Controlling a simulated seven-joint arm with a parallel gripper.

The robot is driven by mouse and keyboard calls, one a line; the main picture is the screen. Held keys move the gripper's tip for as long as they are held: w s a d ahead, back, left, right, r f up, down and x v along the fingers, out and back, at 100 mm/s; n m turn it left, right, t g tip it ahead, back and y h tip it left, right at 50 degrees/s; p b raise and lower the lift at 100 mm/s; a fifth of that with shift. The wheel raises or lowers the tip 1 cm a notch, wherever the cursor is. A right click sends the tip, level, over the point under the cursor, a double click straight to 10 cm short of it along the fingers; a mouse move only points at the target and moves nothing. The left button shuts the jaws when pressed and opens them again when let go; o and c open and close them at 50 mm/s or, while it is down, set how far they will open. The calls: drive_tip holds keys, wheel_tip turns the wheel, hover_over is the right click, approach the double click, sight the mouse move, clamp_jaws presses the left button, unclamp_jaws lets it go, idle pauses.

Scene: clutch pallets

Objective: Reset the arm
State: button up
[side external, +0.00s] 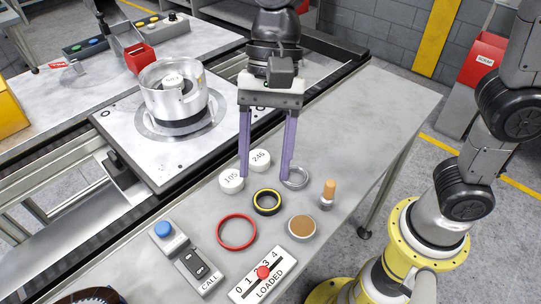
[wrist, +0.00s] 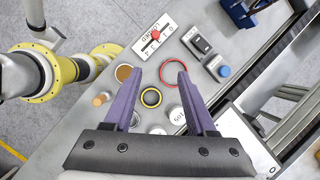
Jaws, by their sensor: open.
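My gripper (side external: 265,177) has two long purple fingers that hang downward, spread apart with nothing held between them. In the side view they are over the grey bench (side external: 395,100), among small parts; their height above it is hard to judge. In the wrist view the open fingertips (wrist: 159,70) flank the yellow-and-black ring (wrist: 151,97), with the red ring (wrist: 173,72) just beyond. White discs marked 105 (side external: 231,181) and 246 (side external: 259,160) lie near the left finger in the side view. A grey ring (side external: 296,178) lies by the right finger, partly hidden.
A metal housing (side external: 174,105) stands on a white pallet (side external: 122,143) left of my gripper. A wooden-handled piece (side external: 328,193) stands near a brown-topped disc (side external: 302,227). A LOADED counter (side external: 247,290) and CALL box (side external: 186,257) sit in front. The bench's far right is clear.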

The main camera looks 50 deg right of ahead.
drive_tip(key=d+r+m+t, duration=0.1)
drive_tip(key=d+r+t, duration=0.15)
drive_tip(key=d, duration=0.45)
drive_tip(key=s+d+f+n+t+h, duration=0.2)
drive_tip(key=s+d+n, duration=0.2)
drive_tip(key=d, duration=0.4)
drive_tip(key=s+d+f+n+t+h, duration=0.1)
drive_tip(key=s+d+f+n+t, duration=0.1)
drive_tip(key=d+n, duration=0.4)
drive_tip(key=shift+s+d+f+n+t+h, duration=0.2)
drive_tip(key=shift+s+d+n+t+h, duration=0.35)
drive_tip(key=shift+s+d, duration=0.9)
drive_tip(key=shift+w+d, duration=0.25)
drive_tip(key=shift+w, duration=0.05)
